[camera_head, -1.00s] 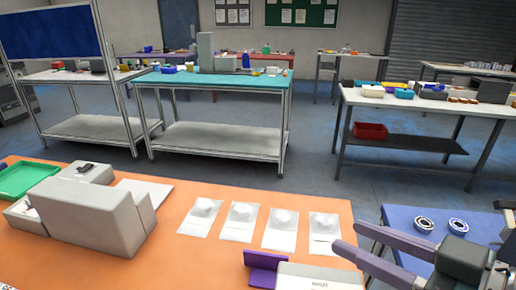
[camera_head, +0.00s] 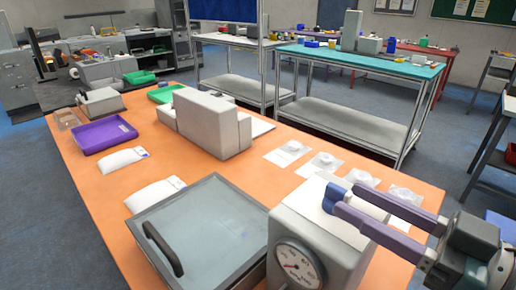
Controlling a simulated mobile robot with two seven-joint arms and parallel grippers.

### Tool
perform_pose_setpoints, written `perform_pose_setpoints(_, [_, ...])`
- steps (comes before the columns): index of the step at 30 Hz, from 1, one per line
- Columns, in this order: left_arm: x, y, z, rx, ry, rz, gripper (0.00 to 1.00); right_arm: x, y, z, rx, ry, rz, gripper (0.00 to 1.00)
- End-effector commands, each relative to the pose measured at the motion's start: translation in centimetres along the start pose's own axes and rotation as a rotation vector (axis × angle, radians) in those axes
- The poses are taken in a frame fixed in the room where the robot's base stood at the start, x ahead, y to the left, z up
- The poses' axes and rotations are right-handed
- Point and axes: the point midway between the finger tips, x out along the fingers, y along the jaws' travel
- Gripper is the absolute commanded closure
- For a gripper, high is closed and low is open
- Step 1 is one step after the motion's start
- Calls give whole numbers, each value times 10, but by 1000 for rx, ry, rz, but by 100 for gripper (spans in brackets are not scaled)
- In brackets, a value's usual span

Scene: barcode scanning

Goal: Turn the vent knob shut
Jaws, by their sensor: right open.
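The vent knob appears to be the blue, bar-like piece (camera_head: 333,197) on top of the grey gauge box (camera_head: 318,222). The box has a round dial gauge (camera_head: 298,264) on its front. My right gripper (camera_head: 343,197) reaches in from the right. Its two fingers are apart, with their tips at the blue knob. I cannot tell whether they touch it or how far they straddle it. The finger tips hide part of the knob, so its turn angle is unclear. My left gripper is not in view.
A chamber with a clear grey lid (camera_head: 205,232) and a black handle (camera_head: 162,247) stands left of the box. White pouches (camera_head: 123,160), a purple tray (camera_head: 103,136), a grey machine (camera_head: 208,122) and flat packets (camera_head: 324,163) lie on the orange table (camera_head: 88,185).

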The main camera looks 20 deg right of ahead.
Motion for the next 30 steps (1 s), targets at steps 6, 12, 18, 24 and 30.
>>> perform_pose_setpoints(6, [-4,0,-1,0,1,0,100,31,0,0,0,0,1,55])
perform_pose_setpoints(12, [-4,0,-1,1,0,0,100,40,0,0,0,-1,0,55])
perform_pose_setpoints(18, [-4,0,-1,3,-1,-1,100,40,0,1,0,-2,0,55])
perform_pose_setpoints(24, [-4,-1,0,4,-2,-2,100,40,0,1,0,-2,1,78])
perform_pose_setpoints(30, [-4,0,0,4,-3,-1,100,40,0,1,0,-2,0,100])
